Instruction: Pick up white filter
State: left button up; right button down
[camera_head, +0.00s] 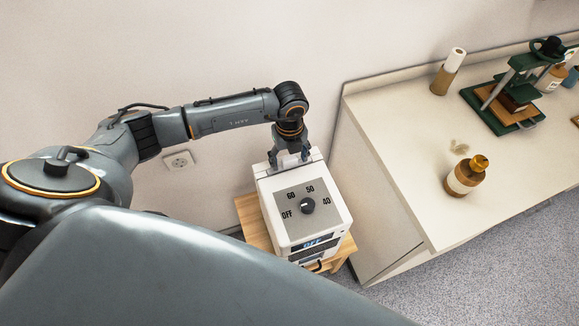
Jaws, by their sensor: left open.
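A white boxy appliance (283,232) with a grey top panel stands below my left gripper. Its black dial (308,205) is ringed by the marks OFF, 60, 50 and 40. A white raised strip (316,155) runs along the appliance's back edge; it may be the white filter, but I cannot tell for sure. My left gripper (290,160) points down at this back edge, open, with its fingers at the strip. Whether they touch it is unclear. The gripper hides the middle of the strip. My right gripper is not in view.
The appliance stands on a small wooden stool (250,219) by the wall. A pale counter (400,130) at the right bears a brown and cream bottle (466,176), a paper roll (448,72) and a green press (507,97). A wall socket (179,161) is at the left.

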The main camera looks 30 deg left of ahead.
pick_arm(q)
jog(key=shift+f, duration=0.2)
jog(key=c, duration=1.4)
grip_shut()
jog(key=shift+r, duration=0.2)
